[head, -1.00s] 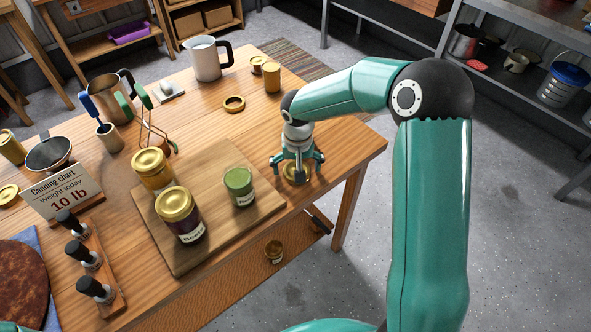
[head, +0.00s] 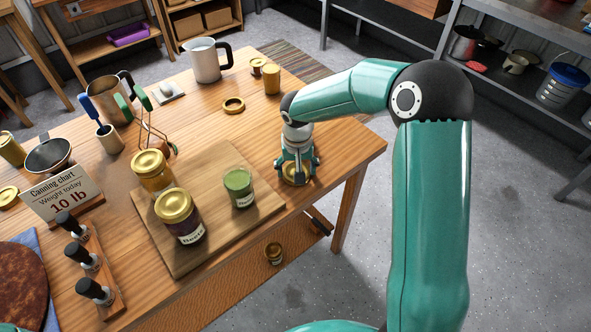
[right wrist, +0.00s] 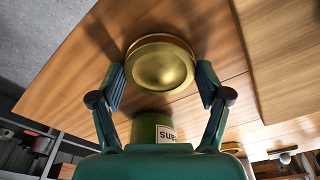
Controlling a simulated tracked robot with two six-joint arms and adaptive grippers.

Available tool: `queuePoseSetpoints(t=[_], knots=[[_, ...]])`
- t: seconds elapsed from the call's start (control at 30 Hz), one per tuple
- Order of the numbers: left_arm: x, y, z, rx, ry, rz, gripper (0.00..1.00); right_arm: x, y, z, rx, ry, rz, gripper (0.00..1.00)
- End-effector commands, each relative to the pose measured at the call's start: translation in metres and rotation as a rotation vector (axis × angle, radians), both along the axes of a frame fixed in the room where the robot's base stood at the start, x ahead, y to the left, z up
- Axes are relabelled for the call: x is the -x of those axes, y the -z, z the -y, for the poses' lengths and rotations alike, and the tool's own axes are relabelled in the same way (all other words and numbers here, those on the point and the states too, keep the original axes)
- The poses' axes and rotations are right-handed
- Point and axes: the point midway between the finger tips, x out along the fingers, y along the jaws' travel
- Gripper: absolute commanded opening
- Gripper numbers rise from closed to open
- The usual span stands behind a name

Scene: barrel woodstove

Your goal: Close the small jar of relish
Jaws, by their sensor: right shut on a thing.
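The small jar of green relish (head: 240,188) stands upright and without a lid at the right of the wooden board. My right gripper (head: 295,179) points down at the table's right edge, just right of the board. It is shut on a gold lid (head: 294,175). In the right wrist view the lid (right wrist: 160,62) sits between my two fingertips (right wrist: 160,82). Whether the lid touches the table is unclear. My left gripper is not in view.
Two taller gold-lidded jars (head: 178,214) (head: 151,170) stand on the board (head: 213,240), left of the relish. A gold ring (head: 233,105), a gold canister (head: 272,80) and a pitcher (head: 207,62) stand further back. A small jar (head: 274,253) lies lower, below the tabletop.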

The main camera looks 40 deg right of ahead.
Motion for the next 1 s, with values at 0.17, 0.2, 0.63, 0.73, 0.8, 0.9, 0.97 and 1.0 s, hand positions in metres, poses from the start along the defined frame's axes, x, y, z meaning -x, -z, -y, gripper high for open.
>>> queuePoseSetpoints(t=[0.17, 0.2, 0.63, 0.73, 0.8, 0.9, 0.97, 1.0], knots=[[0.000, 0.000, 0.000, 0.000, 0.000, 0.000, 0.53, -0.001, -0.013, 0.000, 0.001, 0.000, 0.005, 0.57], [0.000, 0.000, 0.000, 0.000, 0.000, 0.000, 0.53, -0.001, -0.017, 0.000, 0.001, 0.000, 0.005, 0.57], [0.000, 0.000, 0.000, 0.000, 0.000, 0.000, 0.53, -0.002, -0.119, -0.001, 0.000, -0.001, 0.009, 0.57], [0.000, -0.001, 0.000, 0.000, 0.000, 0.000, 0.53, -0.002, -0.145, -0.001, 0.000, -0.001, 0.007, 0.57], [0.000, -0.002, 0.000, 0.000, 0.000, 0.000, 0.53, -0.002, -0.161, -0.001, 0.000, 0.000, 0.007, 0.57], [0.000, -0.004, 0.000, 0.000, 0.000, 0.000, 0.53, -0.001, -0.178, -0.001, 0.000, -0.002, 0.005, 0.57], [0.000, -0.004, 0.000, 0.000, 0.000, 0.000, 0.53, -0.001, -0.186, -0.001, 0.000, -0.001, 0.004, 0.57], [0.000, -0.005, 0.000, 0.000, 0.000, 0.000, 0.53, -0.001, -0.190, -0.001, 0.000, -0.001, 0.004, 0.57]])
